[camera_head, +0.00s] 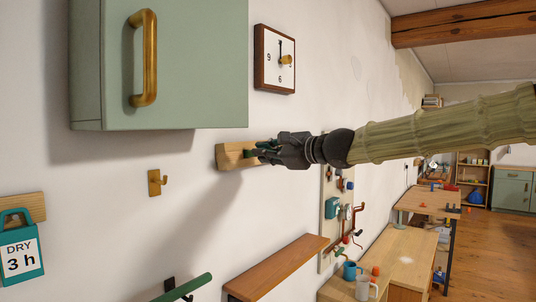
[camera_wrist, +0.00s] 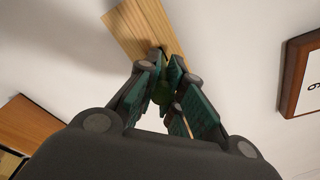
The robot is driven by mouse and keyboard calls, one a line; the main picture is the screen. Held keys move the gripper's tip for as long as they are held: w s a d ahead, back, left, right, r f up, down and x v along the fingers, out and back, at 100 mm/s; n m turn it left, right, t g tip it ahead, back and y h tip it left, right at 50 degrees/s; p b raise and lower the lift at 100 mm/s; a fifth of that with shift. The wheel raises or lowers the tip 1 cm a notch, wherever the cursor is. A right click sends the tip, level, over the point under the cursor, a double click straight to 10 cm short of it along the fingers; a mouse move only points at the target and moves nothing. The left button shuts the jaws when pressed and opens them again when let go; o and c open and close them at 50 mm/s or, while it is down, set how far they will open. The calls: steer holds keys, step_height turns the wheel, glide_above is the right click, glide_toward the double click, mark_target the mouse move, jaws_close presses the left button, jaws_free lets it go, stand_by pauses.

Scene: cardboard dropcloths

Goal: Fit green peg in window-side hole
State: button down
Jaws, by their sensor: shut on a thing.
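A pale wooden block (camera_head: 229,161) is fixed to the white wall, left of my gripper (camera_head: 262,151). The block also shows at the top of the wrist view (camera_wrist: 133,24). My gripper is shut on the green peg (camera_wrist: 161,91), at the block's right end. In the wrist view, the peg sits between the finger pads (camera_wrist: 163,85), its far end close to the block's face. The fingers hide much of the peg and that end of the block. I cannot make out the holes, nor whether the peg's tip is inside one.
A green cabinet (camera_head: 180,70) with a brass handle is above the block. A clock (camera_head: 274,60) hangs to its upper right. A pegboard (camera_head: 328,240) hangs below my arm.

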steer(key=shift+w+a+f, duration=0.1)
steer(key=shift+w+a, duration=0.2)
steer(key=shift+a, duration=0.15)
steer(key=c, duration=1.6)
jaws_free()
steer(key=v, duration=1.2)
